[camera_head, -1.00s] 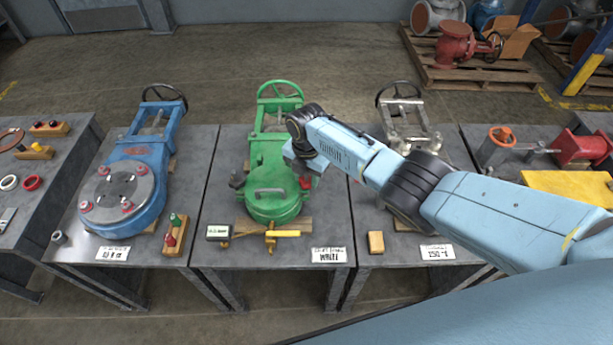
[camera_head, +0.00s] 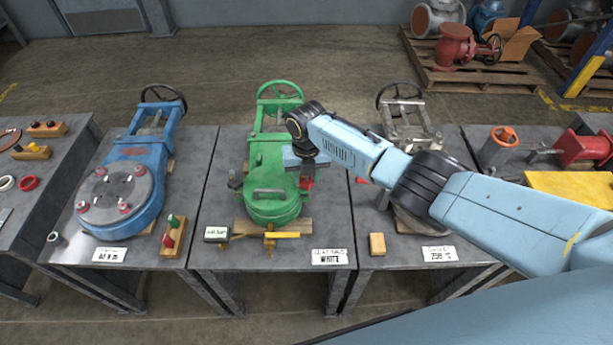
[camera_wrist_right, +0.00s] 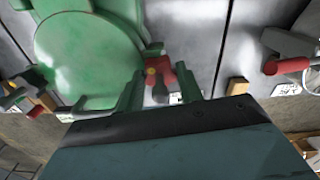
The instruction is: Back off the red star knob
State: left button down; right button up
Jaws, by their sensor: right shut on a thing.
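The green valve (camera_head: 270,202) lies on the middle bench, with a round cover and a handwheel at its far end. The red star knob (camera_head: 307,184) is at the right side of its cover, partly hidden under my gripper. In the right wrist view the red knob (camera_wrist_right: 160,74) shows between the two fingers, beside the green body. My right gripper (camera_wrist_right: 160,88) is shut on the knob, pointing down from above in the head view (camera_head: 306,176). My left gripper is not in view.
A blue valve (camera_head: 126,195) is on the bench to the left and a grey valve (camera_head: 405,128) to the right. A wooden block (camera_head: 377,244) and label cards (camera_head: 330,257) lie along the front edge. My right arm spans over the right benches.

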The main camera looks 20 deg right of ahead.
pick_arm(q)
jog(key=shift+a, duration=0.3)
pick_arm(e)
jog(key=o, duration=0.7)
jog(key=shift+o, duration=1)
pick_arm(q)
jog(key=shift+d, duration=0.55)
pick_arm(e)
jog(key=shift+o, duration=0.5)
jog(key=shift+r, duration=0.1)
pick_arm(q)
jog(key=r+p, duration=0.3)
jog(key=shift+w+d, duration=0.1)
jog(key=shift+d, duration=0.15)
pick_arm(e)
notch_tip(320, 180, up, 13)
jog(key=shift+r, duration=0.15)
